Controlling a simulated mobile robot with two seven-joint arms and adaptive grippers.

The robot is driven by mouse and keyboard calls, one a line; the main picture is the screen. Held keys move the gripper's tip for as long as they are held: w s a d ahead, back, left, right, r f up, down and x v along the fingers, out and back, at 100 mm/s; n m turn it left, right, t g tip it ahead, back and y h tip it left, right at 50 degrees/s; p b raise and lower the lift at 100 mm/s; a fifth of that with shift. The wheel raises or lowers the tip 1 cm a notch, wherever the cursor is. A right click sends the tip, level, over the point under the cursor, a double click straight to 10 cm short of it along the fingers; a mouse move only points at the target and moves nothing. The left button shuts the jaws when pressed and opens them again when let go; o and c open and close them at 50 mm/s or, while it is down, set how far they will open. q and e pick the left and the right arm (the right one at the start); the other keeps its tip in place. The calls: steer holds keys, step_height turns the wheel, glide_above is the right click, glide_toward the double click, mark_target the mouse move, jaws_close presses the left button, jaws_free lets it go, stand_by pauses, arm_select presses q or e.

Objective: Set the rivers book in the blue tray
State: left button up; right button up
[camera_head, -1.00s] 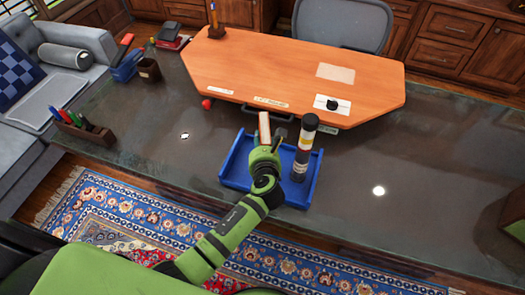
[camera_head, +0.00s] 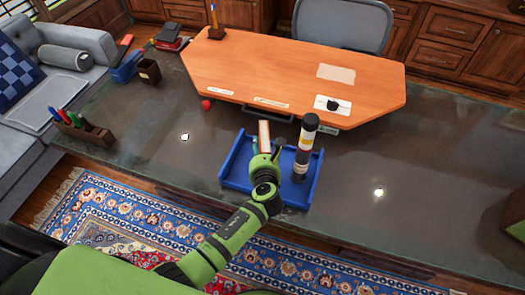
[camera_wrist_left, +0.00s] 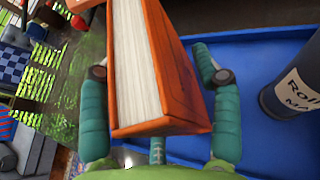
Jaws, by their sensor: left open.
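The book (camera_head: 264,133) has an orange-brown cover and white pages. It stands on edge at the left part of the blue tray (camera_head: 312,178); its title cannot be read, and my gripper hides its lower part in the head view. My left gripper (camera_head: 265,156) is open at the near side of the book. In the left wrist view, its teal fingers (camera_wrist_left: 155,85) lie on either side of the book (camera_wrist_left: 137,65), whose page edges face the camera. The tray floor (camera_wrist_left: 255,60) shows beside and beneath it. My right gripper is not in view.
A dark labelled cylinder (camera_head: 303,148) stands upright in the tray, right of my gripper. An orange desk (camera_head: 290,65) lies beyond the tray. A red ball (camera_head: 206,104) is at the left. The dark tabletop right of the tray is clear.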

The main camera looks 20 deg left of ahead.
arm_select(q)
steer(key=v, duration=1.2)
steer(key=shift+r, duration=0.2)
